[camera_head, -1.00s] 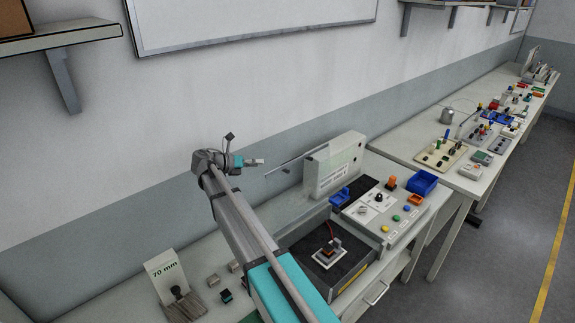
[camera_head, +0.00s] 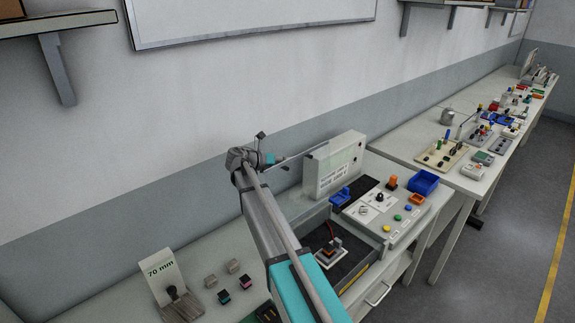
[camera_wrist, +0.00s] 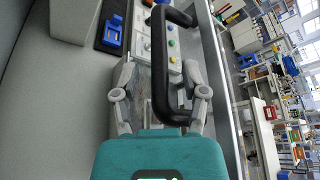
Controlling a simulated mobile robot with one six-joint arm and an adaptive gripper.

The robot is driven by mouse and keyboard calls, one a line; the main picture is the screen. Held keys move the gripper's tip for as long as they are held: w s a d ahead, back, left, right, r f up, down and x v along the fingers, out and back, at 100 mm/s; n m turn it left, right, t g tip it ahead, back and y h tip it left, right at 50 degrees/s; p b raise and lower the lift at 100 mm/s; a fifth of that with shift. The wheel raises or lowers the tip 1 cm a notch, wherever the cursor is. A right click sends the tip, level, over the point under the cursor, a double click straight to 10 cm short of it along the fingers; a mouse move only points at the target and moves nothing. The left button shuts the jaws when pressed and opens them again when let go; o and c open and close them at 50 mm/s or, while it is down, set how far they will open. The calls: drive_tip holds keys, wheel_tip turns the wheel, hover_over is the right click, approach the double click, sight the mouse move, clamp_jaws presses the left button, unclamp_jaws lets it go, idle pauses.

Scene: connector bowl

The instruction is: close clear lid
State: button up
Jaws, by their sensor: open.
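The clear lid (camera_head: 303,152) shows in the head view as a thin, pale raised edge, open above the dark test bay (camera_head: 352,268). Its see-through panel is hard to make out. In the wrist view a black bar handle (camera_wrist: 158,65) lies in front of my gripper (camera_wrist: 160,92). The two fingers are spread, one on each side of the handle bar. I cannot tell whether either touches it. In the head view my gripper (camera_head: 272,159) is at the left end of the lid's edge. A small part with a red wire (camera_head: 331,250) sits in the bay.
A grey display box (camera_head: 335,165) stands behind the bay. A control panel (camera_head: 380,212) with knobs and colored buttons is to its right, with a blue bin (camera_head: 423,182) beyond. Small blocks and a "70 mm" card (camera_head: 163,272) stand on the bench at left.

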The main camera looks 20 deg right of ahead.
drive_tip(key=shift+w+d+f, duration=0.1)
drive_tip(key=shift+d+f, duration=0.1)
drive_tip(key=shift+d, duration=0.45)
clamp_jaws()
